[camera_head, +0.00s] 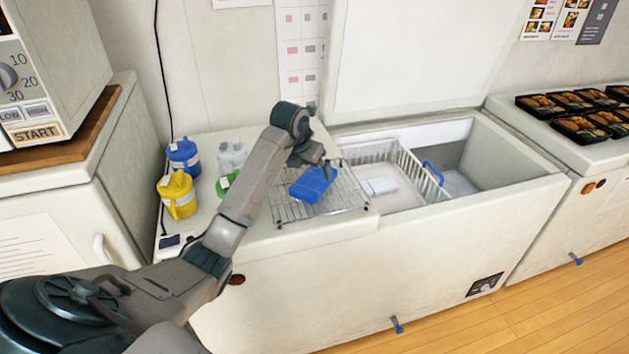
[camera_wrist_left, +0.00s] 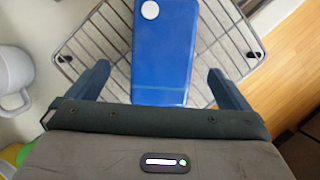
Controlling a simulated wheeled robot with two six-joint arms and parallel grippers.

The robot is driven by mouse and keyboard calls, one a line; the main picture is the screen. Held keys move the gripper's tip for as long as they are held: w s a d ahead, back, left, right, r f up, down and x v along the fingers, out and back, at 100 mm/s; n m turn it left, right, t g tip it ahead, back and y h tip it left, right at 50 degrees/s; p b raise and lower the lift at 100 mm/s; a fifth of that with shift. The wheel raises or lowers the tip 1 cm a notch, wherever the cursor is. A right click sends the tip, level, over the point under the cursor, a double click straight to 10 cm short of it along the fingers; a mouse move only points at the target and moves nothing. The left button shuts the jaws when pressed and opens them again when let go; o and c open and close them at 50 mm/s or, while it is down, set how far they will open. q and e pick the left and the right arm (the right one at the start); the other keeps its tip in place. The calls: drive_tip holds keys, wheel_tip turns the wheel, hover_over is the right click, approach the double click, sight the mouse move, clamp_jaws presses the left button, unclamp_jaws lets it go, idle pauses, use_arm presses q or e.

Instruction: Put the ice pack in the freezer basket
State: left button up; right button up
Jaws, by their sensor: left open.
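A blue ice pack (camera_head: 313,184) lies on a wire rack on top of the freezer. In the left wrist view the ice pack (camera_wrist_left: 162,50) shows a white round spot at its far end. My left gripper (camera_head: 318,166) is at the ice pack in the head view. In the left wrist view its two fingers (camera_wrist_left: 155,80) are open, one on each side of the pack, with gaps between. The white freezer basket (camera_head: 408,160) hangs inside the open chest freezer, right of the rack, with a pale white block (camera_head: 380,186) in it. My right gripper is not in view.
The wire rack (camera_head: 350,202) sits beside the freezer opening. A blue jug (camera_head: 184,158), a yellow jug (camera_head: 178,195), a white jug (camera_head: 231,155) and a partly hidden green-lidded one stand left of it. The freezer lid (camera_head: 410,50) is raised. Black bento trays (camera_head: 580,130) are at the right.

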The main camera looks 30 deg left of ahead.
sight(314, 178)
use_arm(q)
drive_tip(key=shift+w+f+p, duration=0.2)
drive_tip(key=shift+f+p, duration=0.05)
drive_tip(key=shift+p, duration=0.1)
drive_tip(key=x, duration=0.2)
drive_tip(key=p+x, duration=0.1)
drive_tip(key=shift+w+d+f+p, duration=0.2)
drive_tip(key=shift+f+p, duration=0.1)
drive_tip(key=shift+w+f, duration=0.2)
drive_tip(key=shift+f, duration=0.2)
drive_tip(key=shift+c, duration=0.2)
drive_tip(key=shift+r, duration=0.1)
drive_tip(key=c, duration=1.3)
drive_tip(key=shift+r, duration=0.1)
